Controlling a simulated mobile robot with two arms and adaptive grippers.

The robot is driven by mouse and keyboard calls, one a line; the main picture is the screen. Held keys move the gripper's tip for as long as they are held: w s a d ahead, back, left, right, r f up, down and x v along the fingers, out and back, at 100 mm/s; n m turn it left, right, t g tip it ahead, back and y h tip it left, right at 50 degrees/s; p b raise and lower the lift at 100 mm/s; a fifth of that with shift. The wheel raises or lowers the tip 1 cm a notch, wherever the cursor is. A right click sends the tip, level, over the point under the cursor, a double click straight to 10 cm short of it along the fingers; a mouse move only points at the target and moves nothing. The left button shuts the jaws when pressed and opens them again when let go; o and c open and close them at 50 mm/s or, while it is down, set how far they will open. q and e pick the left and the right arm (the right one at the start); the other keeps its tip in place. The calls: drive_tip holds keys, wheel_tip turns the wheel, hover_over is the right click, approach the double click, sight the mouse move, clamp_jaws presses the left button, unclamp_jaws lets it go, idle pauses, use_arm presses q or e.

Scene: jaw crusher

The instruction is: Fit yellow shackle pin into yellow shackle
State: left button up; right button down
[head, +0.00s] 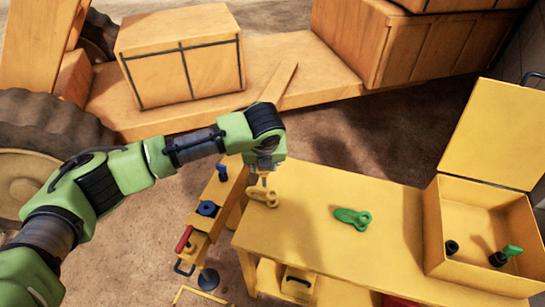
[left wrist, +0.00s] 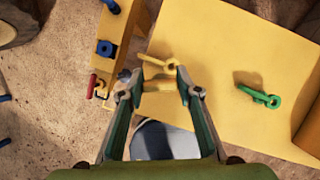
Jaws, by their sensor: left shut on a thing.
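The yellow shackle (head: 261,197) lies near the left edge of the yellow table, and it also shows beyond the fingertips in the left wrist view (left wrist: 157,64). My left gripper (head: 264,178) points down just above the shackle. In the left wrist view its fingers are shut on a short yellow bar, the yellow shackle pin (left wrist: 158,86), which lies crosswise between them. In the head view the pin is hard to make out against the fingers. I cannot tell whether the pin touches the shackle. My right gripper is not in view.
A green shackle (head: 352,218) lies mid-table. An open yellow box (head: 432,240) at the right holds a black ring (head: 452,247) and a green piece with a black end (head: 506,254). A yellow rail (head: 226,196) with blue and red parts stands left of the table. The table's front is clear.

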use_arm(q)
drive_tip(key=shift+w+d+m+h, duration=0.4)
drive_tip(key=shift+w+d+m, duration=0.05)
drive_tip(key=shift+m, duration=0.45)
drive_tip(key=m, duration=0.1)
drive_tip(key=w+d+m+h, duration=0.1)
drive_tip(key=m, duration=0.1)
drive_tip(key=shift+w+d, duration=0.1)
drive_tip(key=shift+d, duration=0.2)
wheel_tip(320, 180, down, 6)
drive_tip(key=shift+r+b, duration=0.1)
drive_tip(key=shift+b, duration=0.55)
drive_tip(key=shift+p, duration=0.4)
